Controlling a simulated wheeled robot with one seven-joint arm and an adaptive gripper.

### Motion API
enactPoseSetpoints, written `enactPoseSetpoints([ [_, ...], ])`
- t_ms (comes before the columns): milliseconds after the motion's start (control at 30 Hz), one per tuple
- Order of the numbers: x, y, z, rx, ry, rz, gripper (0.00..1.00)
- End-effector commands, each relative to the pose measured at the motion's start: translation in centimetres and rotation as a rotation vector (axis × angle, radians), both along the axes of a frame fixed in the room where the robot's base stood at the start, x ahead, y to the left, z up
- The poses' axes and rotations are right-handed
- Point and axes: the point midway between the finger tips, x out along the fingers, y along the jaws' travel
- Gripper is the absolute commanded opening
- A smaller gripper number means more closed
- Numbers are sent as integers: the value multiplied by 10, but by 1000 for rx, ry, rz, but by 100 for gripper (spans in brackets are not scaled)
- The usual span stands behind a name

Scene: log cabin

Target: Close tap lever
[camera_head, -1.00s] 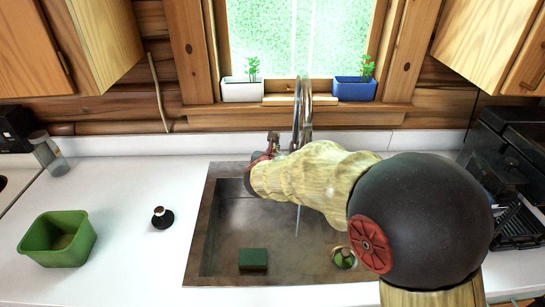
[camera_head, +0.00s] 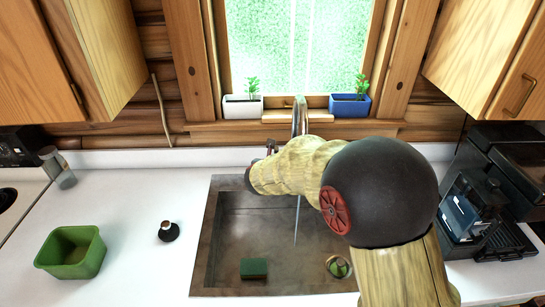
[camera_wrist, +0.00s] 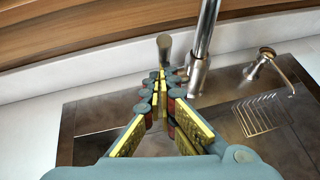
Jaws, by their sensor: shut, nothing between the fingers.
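The silver tap (camera_head: 299,118) rises at the back of the sink, and a thin stream of water (camera_head: 296,220) falls from it into the basin. In the wrist view the tap's upright pipe (camera_wrist: 205,35) stands just right of my fingers. A short rounded metal piece (camera_wrist: 164,43), seemingly the tap lever, stands right in front of my fingertips; I cannot tell whether they touch. My gripper (camera_wrist: 163,74) is shut and empty, pointing at it. In the head view my arm covers most of the gripper and the tap's base.
The sink (camera_head: 207,250) holds a green sponge (camera_head: 254,268) and a round drain-side item (camera_head: 338,267). A second spouted fixture (camera_wrist: 268,58) stands right of the tap. A green bowl (camera_head: 70,252) and small dark bottle (camera_head: 168,232) are on the left counter. A black machine (camera_head: 490,190) stands right.

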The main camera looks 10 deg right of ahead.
Motion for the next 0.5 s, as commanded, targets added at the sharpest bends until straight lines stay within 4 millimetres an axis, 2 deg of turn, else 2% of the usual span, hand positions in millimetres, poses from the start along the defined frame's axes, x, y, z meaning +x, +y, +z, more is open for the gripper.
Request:
enactPoseSetpoints([
  [33,1,-1,6,1,11,-1,0],
  [500,12,-3,13,23,108,-1,0],
])
